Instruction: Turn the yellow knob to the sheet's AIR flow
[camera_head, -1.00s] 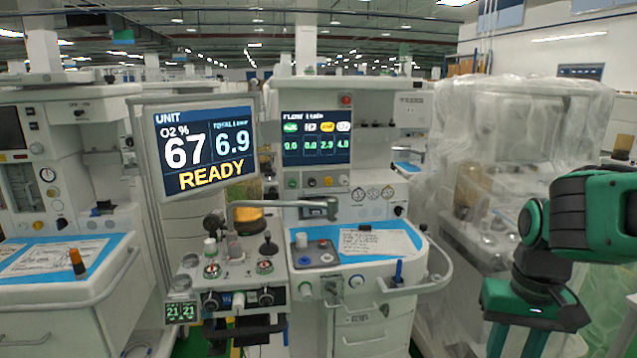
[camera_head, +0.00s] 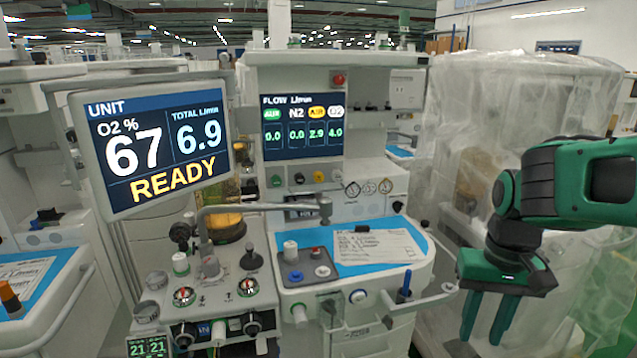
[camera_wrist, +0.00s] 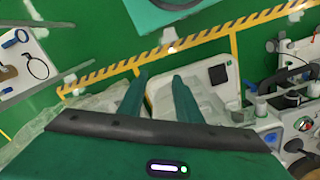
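The yellow knob (camera_head: 318,177) is in a row of small knobs under the flow display (camera_head: 302,127) of the middle cart, third from the left. The display reads AUX 0.0, N2 0.0, AIR 2.9 and what looks like O2 4.0. The white sheet (camera_head: 378,250) lies on the cart's blue top; its handwriting-like lines are too small to read. My gripper (camera_head: 487,322) hangs fingers down at the right, beyond the cart's right rail and well away from the knob. Its two fingers also show in the wrist view (camera_wrist: 160,78), apart with nothing between them.
A tilted monitor (camera_head: 160,145) reading 67, 6.9 and READY stands left of the knobs. A metal arm (camera_head: 265,207) crosses below them. A handrail (camera_head: 420,300) rounds the cart's right corner. A plastic-wrapped cart (camera_head: 500,160) stands behind my arm.

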